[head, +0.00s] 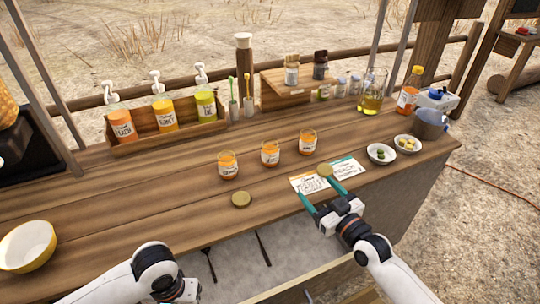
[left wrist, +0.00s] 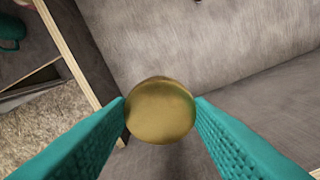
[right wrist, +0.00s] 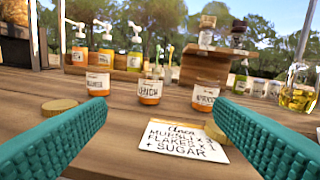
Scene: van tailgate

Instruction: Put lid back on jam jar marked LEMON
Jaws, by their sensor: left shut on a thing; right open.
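The jam jar marked LEMON (right wrist: 150,92) looks to be the middle one of three lidless jars in the right wrist view; it is also the middle jar in the head view (head: 270,154). My left gripper (left wrist: 160,118) is shut on a round gold lid (left wrist: 160,100), away from the jars at the counter's front. My right gripper (head: 317,187) is open and empty over the cards. A second gold lid (head: 325,170) lies on the cards just beyond its fingertips. A third lid (head: 241,199) lies on the counter left of the cards.
A left jar (head: 228,165) and a right jar (head: 308,140) flank the middle one. Two printed cards (head: 305,185) lie at the front. Small bowls (head: 381,154) stand to the right, a yellow bowl (head: 27,246) to the left. A bottle rack (head: 140,137) is behind.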

